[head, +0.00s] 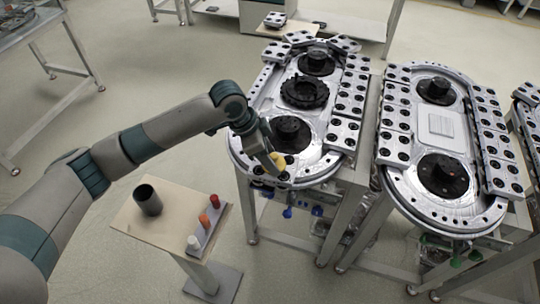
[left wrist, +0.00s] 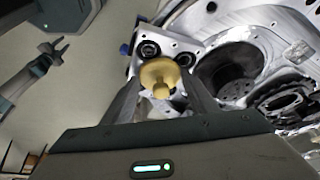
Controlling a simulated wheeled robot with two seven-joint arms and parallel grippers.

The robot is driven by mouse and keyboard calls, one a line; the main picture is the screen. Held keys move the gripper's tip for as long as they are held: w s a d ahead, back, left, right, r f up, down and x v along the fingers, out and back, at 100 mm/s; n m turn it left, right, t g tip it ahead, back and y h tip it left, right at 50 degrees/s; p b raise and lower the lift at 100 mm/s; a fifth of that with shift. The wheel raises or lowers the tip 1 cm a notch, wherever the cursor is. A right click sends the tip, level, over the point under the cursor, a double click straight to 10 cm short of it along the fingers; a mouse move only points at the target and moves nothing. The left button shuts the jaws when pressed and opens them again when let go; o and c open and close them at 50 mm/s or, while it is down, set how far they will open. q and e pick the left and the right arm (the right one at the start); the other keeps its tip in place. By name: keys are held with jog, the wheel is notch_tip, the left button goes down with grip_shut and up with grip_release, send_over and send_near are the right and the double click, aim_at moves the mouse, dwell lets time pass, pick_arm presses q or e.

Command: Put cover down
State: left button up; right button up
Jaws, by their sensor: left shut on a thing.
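My left gripper (head: 276,164) is at the near edge of the left ring track (head: 240,158) and shut on a yellow knob-shaped piece (head: 279,160). The piece, with its rounded body and short stem, also shows between the fingers of the gripper (left wrist: 160,72) in the left wrist view (left wrist: 159,78). A silver plate with black round fittings (left wrist: 168,43) lies just beyond it. I cannot tell whether the yellow piece touches the plate or track. No thing clearly shows as a separate cover. My right gripper is not in view.
A small table (head: 130,216) holds a dark cup (head: 148,200) and a grey strip with red (head: 214,201), orange (head: 204,221) and white (head: 193,243) pegs. A second ring track (head: 400,190) stands to the right. Open floor (head: 150,90) lies at the left.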

pick_arm(q)
jog(key=o, duration=1)
jog(key=shift+f, duration=0.1)
jog(key=shift+o, duration=0.2)
jog(key=shift+a+r, duration=0.1)
jog(key=shift+r, duration=0.4)
jog(key=b+v, duration=0.3)
jog(key=v, duration=0.8)
jog(key=shift+a+r, duration=0.1)
jog(key=shift+a, duration=0.05)
